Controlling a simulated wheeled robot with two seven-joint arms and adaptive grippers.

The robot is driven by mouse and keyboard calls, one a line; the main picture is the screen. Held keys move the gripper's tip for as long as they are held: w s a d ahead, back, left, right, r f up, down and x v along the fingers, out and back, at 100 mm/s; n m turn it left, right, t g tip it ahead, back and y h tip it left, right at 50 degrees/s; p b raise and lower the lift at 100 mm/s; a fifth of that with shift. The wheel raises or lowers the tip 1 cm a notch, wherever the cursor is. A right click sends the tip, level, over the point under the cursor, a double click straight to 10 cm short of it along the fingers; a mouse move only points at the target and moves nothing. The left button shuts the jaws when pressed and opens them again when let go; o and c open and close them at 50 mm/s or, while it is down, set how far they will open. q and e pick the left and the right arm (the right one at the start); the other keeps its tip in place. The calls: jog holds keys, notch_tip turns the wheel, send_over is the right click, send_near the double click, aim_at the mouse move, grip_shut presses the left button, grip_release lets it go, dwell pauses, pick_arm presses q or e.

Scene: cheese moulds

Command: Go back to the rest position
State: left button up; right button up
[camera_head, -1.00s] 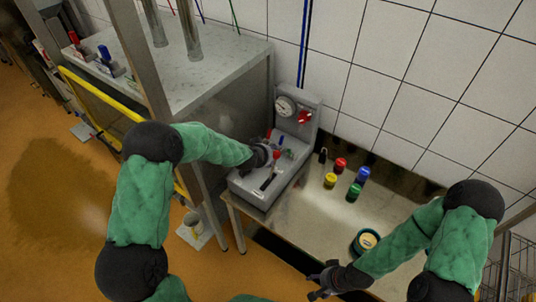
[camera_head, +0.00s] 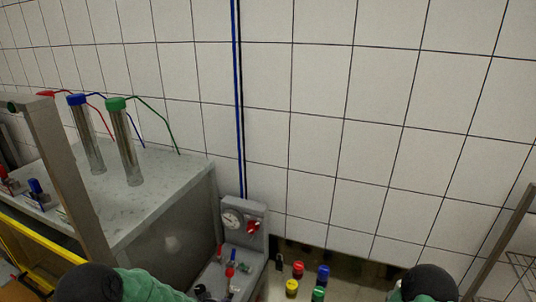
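My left arm comes in at the bottom left, its green sleeve cut off by the lower edge. The dark end of my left gripper (camera_head: 202,292) shows only in part at the bottom, beside the grey control unit; its fingers cannot be made out. Of my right arm, only the black elbow and a bit of green sleeve show at the bottom right. My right gripper is out of view.
A grey unit with gauge (camera_head: 231,218) and red knob (camera_head: 253,226) stands against the tiled wall. Red (camera_head: 298,268), blue (camera_head: 323,272), yellow (camera_head: 292,287) and green (camera_head: 318,294) moulds stand right of it. A steel cabinet (camera_head: 165,185) carries capped tubes at left.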

pick_arm(q)
jog(key=s+d+f+n+g+h, duration=0.15)
jog(key=s+f, duration=0.25)
jog(key=s, duration=0.6)
jog(key=s+d+f+n+g, duration=0.1)
jog(key=s+d+f+g, duration=0.2)
jog(key=s, duration=0.7)
jog(key=s+d+f+n+g+h, duration=0.15)
jog(key=s+f, duration=0.35)
jog(key=s, duration=0.5)
notch_tip(320, 180, down, 23)
jog(key=w+d+m+y+b, duration=0.1)
jog(key=w+b, duration=0.1)
jog(key=b, duration=2.2)
jog(key=shift+w+r, duration=0.15)
jog(key=shift+w, duration=0.1)
